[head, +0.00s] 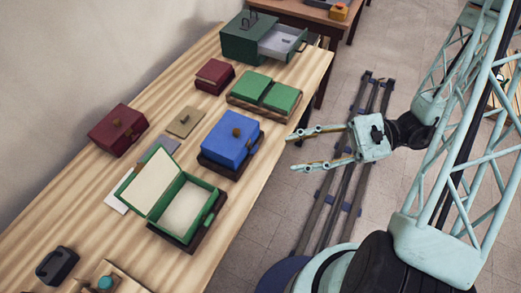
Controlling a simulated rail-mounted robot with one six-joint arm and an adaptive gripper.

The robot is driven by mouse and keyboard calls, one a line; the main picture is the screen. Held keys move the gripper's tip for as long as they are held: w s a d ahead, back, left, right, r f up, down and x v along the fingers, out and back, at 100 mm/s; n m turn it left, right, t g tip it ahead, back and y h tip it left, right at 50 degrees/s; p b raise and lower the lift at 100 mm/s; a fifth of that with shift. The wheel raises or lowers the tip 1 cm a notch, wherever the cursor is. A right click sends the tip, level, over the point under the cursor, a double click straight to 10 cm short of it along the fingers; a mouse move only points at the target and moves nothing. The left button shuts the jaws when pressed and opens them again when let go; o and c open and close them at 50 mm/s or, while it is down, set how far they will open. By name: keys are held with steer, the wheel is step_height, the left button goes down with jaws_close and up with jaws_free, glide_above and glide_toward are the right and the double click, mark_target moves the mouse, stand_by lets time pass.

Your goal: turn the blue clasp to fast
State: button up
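The blue velvet-covered box (232,139) sits shut on a dark base near the middle of the wooden table.
An open green box (189,212) stands in front of the blue box. Two green lids (268,91) lie behind it. Dark red boxes (118,130) and a tan plate (185,122) are to the left. A dark green cabinet (249,39) with an open drawer (283,41) is at the far end.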

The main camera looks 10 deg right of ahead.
steer(key=shift+f+m+t+p, duration=0.5)
steer(key=shift+f+m+t, duration=0.5)
steer(key=shift+f+m, duration=0.1)
steer(key=m+t+h+p, duration=0.1)
steer(key=m+t+p, duration=0.3)
steer(key=m+t, duration=0.45)
glide_toward(256, 150)
steer(key=shift+g, duration=0.35)
steer(key=shift+r+v, duration=0.15)
steer(key=shift+v, duration=1.25)
steer(key=shift+r+v, duration=0.15)
steer(key=shift+v, duration=1.2)
steer(key=shift+w+d, duration=0.1)
steer(key=shift+w+a, duration=0.15)
steer(key=shift+a, duration=0.05)
steer(key=shift+x, duration=6.55)
steer(key=shift+w+a+f, duration=0.1)
steer(key=shift+f, duration=0.05)
steer(key=c, duration=0.9)
